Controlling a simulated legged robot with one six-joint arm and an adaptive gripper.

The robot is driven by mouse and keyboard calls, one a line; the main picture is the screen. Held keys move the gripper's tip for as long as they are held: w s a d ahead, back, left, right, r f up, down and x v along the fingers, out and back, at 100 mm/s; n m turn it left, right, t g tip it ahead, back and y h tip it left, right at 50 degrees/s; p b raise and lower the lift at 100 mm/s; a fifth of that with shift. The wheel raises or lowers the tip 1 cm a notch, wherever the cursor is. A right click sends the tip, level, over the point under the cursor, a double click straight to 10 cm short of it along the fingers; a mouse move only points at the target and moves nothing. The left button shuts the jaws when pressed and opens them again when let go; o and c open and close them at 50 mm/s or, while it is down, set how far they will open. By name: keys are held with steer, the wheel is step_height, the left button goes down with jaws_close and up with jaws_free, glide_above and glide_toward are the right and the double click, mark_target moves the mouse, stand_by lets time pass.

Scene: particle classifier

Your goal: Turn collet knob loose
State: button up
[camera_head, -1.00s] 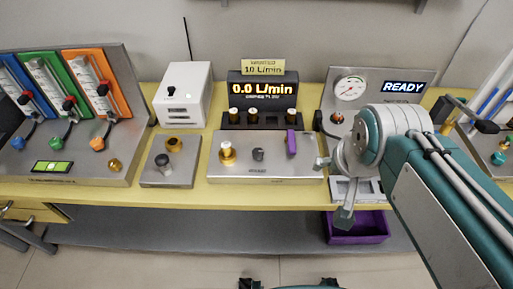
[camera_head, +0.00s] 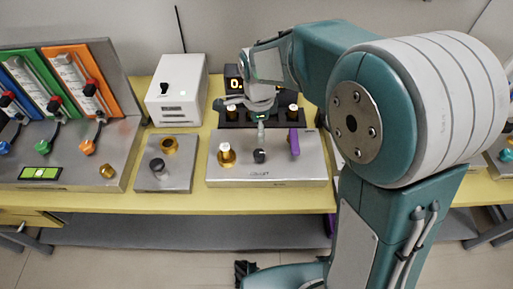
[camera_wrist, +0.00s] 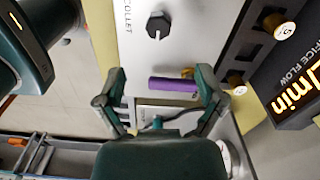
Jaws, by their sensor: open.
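The collet knob (camera_wrist: 158,25) is a small black knob beside the COLLET lettering on a grey metal panel (camera_wrist: 190,25). It also shows in the head view (camera_head: 260,156), between a brass fitting with a white top (camera_head: 226,155) and an upright purple lever (camera_head: 294,142). My gripper (camera_wrist: 158,90) is open, with its fingers spread and nothing held. In the wrist view the purple lever (camera_wrist: 173,84) appears between the fingers, and the knob lies beyond the fingertips. In the head view my gripper (camera_head: 243,116) hangs above and behind the knob, apart from it.
Brass knobs stand on the black display unit (camera_head: 232,72) behind the panel, partly hidden by my arm. A white box (camera_head: 178,92) and a small plate with two fittings (camera_head: 166,176) stand left. Farther left is a flow-meter panel (camera_head: 75,160).

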mark_target(259, 152)
step_height(259, 152, down, 10)
steer(key=shift+d+f, duration=0.1)
steer(key=shift+f, duration=0.15)
steer(key=shift+c, duration=0.3)
steer(key=shift+s, duration=0.1)
steer(key=c, duration=1.1)
